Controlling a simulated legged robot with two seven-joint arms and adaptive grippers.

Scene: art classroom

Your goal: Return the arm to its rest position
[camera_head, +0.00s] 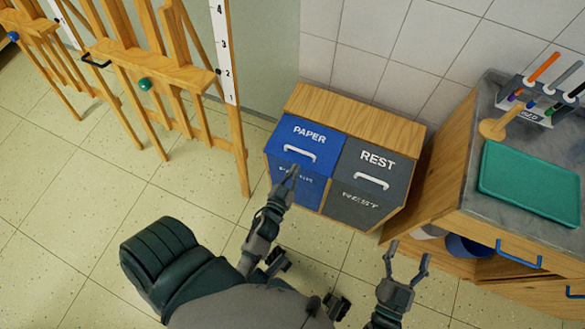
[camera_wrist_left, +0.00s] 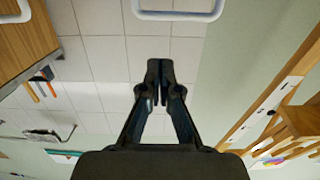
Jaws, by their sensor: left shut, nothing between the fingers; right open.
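My left gripper (camera_head: 291,176) is shut and empty. In the head view its tips appear over the lower front of the blue PAPER bin (camera_head: 290,137); I cannot tell whether they touch it. In the left wrist view the two fingers of this gripper (camera_wrist_left: 159,68) are together, with a white handle (camera_wrist_left: 178,16) at the top edge. My right gripper (camera_head: 407,258) is open and empty, at the lower right of the head view, in front of the wooden cabinet.
A grey REST bin (camera_head: 368,168) stands beside the PAPER bin. A cabinet worktop (camera_head: 474,203) at the right carries a green tray (camera_head: 532,182) and a marker holder (camera_head: 527,112). Wooden easels (camera_head: 160,75) stand at the left. Floor (camera_head: 60,205) is free at the left.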

